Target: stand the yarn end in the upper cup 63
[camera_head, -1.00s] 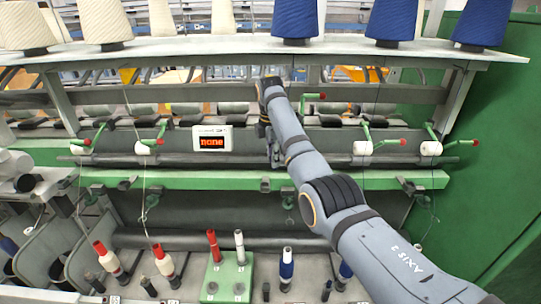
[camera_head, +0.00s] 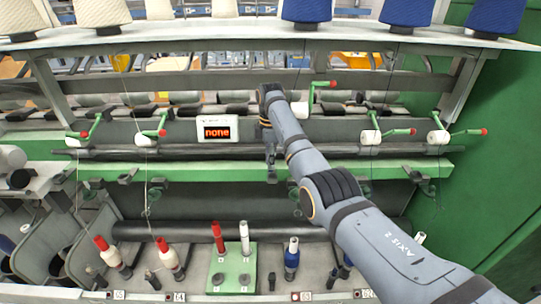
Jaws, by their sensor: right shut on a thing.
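My right gripper (camera_head: 271,176) points down in front of the green rail (camera_head: 215,173), a little right of the machine's middle. It is shut; the yarn end in it is too thin to make out. I cannot pick out upper cup 63 for certain; small dark fittings (camera_head: 412,172) sit along the rail, and my arm covers part of this section. A white roller (camera_head: 300,109) with a raised green lever (camera_head: 311,96) shows just behind my wrist. My left gripper is not in view.
A display reading "none" (camera_head: 217,130) hangs left of my gripper. White rollers (camera_head: 370,137) with red-tipped levers flank it. Below stand a green block (camera_head: 232,272) with red and white tubes and several bobbins (camera_head: 291,259). Large cones (camera_head: 306,10) line the top shelf.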

